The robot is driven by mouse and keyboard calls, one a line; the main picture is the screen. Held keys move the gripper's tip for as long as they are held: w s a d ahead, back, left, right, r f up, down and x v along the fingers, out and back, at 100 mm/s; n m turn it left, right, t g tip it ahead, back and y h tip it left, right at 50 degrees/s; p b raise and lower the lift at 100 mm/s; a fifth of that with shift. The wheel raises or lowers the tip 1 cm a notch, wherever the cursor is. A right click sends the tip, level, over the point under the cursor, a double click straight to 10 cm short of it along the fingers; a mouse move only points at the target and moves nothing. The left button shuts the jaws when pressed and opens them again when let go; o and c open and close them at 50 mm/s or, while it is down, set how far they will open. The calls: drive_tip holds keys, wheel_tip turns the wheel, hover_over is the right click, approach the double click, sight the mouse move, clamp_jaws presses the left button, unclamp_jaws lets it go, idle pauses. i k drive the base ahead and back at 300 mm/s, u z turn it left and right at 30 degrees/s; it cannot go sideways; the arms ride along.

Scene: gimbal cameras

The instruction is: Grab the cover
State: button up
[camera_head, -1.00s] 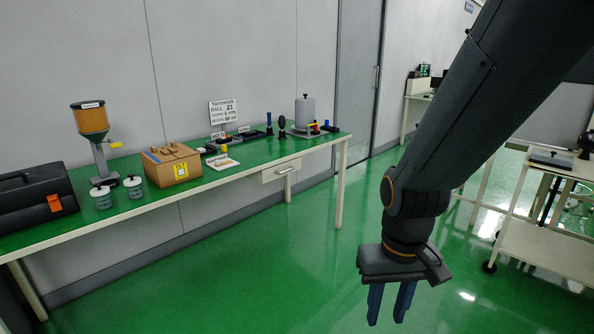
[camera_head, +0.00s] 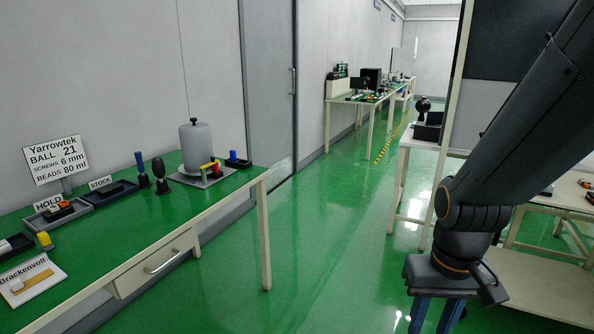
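A grey cylinder with a small black knob on top (camera_head: 196,146) stands upright on a grey base plate at the right end of the green table. It looks like the cover, though no label confirms this. A red and yellow part stands beside its foot. My gripper (camera_head: 436,314) hangs at the lower right with two blue fingers pointing down and apart. It is open with nothing seen between the fingers, whose tips are cut off by the picture's edge. It is well to the right of the table, over the floor.
The green table (camera_head: 120,239) has a drawer and carries a sign (camera_head: 57,160), labelled trays and upright tools left of the cylinder. Green floor (camera_head: 330,230) is clear between this table and my arm. White benches stand at right; another table (camera_head: 368,100) is far back.

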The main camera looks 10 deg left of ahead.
sight(196, 142)
drive_tip(key=u, duration=0.15)
drive_tip(key=i, duration=1.65)
drive_tip(key=u, duration=1.3)
drive_tip(key=i, duration=1.3)
drive_tip(key=u, duration=0.75)
